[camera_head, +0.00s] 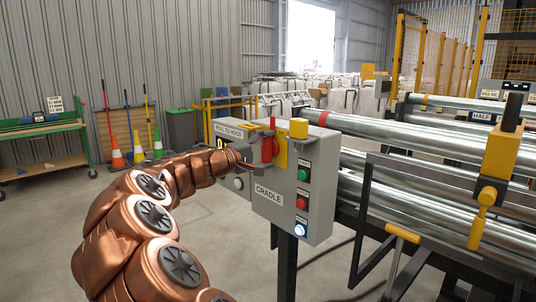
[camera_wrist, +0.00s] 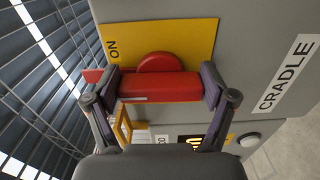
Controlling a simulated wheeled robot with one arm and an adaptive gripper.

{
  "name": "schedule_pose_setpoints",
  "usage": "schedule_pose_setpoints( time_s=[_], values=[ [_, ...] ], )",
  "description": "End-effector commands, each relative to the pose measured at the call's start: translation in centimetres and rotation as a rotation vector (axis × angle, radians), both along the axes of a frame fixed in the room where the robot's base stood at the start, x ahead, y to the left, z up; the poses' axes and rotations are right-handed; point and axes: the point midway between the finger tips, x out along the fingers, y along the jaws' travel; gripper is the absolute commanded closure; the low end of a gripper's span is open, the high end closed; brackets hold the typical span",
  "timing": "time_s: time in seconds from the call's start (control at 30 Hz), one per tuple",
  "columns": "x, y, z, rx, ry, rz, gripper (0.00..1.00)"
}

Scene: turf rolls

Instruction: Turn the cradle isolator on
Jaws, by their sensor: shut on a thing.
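The cradle isolator is a red rotary handle (camera_head: 269,149) on a yellow plate (camera_head: 281,150) on the front of a grey box labelled CRADLE (camera_head: 268,205). In the wrist view the red handle (camera_wrist: 160,86) lies across the picture between my two fingers, with a rounded red hub behind it. The yellow plate (camera_wrist: 190,42) shows the word ON near its left edge, by the handle's left end. My gripper (camera_wrist: 162,84) is shut on the handle, one finger at each side. In the head view my gripper (camera_head: 256,158) partly hides the handle.
The box has a green button (camera_head: 303,175), a red button (camera_head: 302,203) and a lit whitish-blue button (camera_head: 299,230) on its side. A yellow block (camera_head: 298,128) stands on top. Steel rollers (camera_head: 420,185) and a yellow-handled bracket (camera_head: 497,165) fill the right. The floor at left is open.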

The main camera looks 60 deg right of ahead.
Motion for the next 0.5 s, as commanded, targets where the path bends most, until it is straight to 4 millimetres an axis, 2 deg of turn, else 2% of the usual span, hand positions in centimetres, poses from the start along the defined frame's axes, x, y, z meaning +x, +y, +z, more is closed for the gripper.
schedule_pose_setpoints(
  time_s=[0.37, 0.4, 0.5],
  values=[
    [-0.09, -0.03, -0.08, 0.001, -0.005, -0.002, 0.52],
    [-0.09, -0.03, -0.08, 0.001, -0.005, -0.002, 0.13],
    [-0.07, -0.02, -0.06, 0.001, -0.005, -0.002, 0.02]
  ],
)
